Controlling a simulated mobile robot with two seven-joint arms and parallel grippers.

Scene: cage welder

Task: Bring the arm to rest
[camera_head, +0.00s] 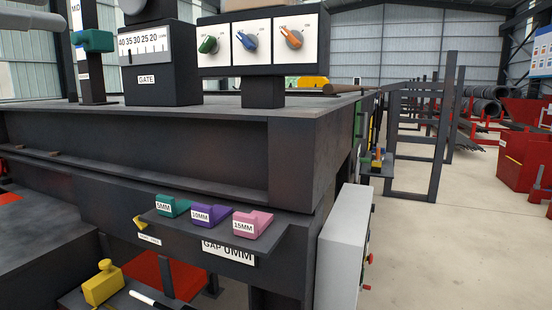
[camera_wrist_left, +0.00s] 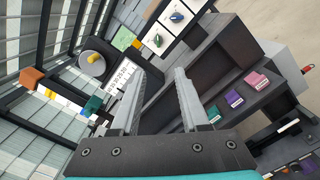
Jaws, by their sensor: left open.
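My left gripper (camera_wrist_left: 160,74) shows in the left wrist view with its two grey fingers apart and nothing between them. Behind the fingers are the machine's gate scale (camera_wrist_left: 120,82) and dark frame, and the fingers appear clear of both. In the head view, the gripper's fingers do not show. My right gripper is in neither view.
The dark machine bench (camera_head: 190,145) fills the left. On it stand the gate gauge (camera_head: 146,45) and a knob panel (camera_head: 250,42). A shelf holds green (camera_head: 170,205), purple (camera_head: 210,214) and pink (camera_head: 252,223) blocks. Concrete floor (camera_head: 420,235) is open at right.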

